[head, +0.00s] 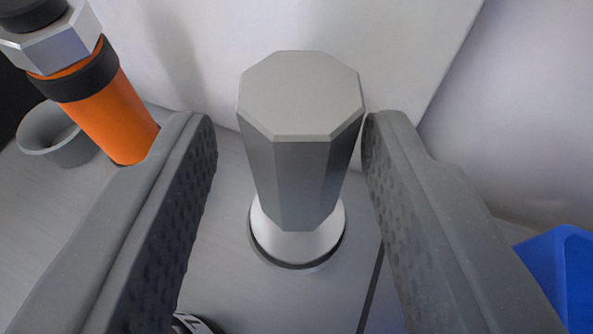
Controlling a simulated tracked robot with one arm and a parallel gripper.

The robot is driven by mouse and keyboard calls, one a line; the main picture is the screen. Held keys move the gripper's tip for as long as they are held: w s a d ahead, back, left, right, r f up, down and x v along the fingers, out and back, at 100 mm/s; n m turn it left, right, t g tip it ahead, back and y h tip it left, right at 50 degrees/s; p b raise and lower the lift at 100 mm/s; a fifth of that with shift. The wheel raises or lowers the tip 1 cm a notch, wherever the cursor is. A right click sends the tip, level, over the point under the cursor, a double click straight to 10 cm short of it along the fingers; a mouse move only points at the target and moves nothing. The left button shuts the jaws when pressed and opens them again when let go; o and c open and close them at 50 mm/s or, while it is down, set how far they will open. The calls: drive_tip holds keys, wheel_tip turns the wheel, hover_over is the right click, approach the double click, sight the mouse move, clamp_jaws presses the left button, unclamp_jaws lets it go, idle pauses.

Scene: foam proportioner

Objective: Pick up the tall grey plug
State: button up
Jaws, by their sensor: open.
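The tall grey plug (298,150) stands upright in the middle of the head view. It has a faceted grey body with a flat many-sided top, and it narrows toward its foot. Its foot sits in a pale round collar (275,240) with a dark ring around it. My gripper (287,135) is open, with one finger on each side of the plug. There is a clear gap at the left finger; the right finger is very close to the plug's top edge, and I cannot tell if they touch.
At upper left an orange cylinder (112,122) with a black band and a metal hex nut (55,45) stands beside the left finger. A grey cup-like ring (60,135) is behind it. A blue bin edge (565,270) is at lower right. A white wall (400,50) rises behind the plug.

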drive_tip(key=shift+x, duration=2.25)
drive_tip(key=shift+d, duration=0.15)
clamp_jaws()
drive_tip(key=shift+r, duration=0.15)
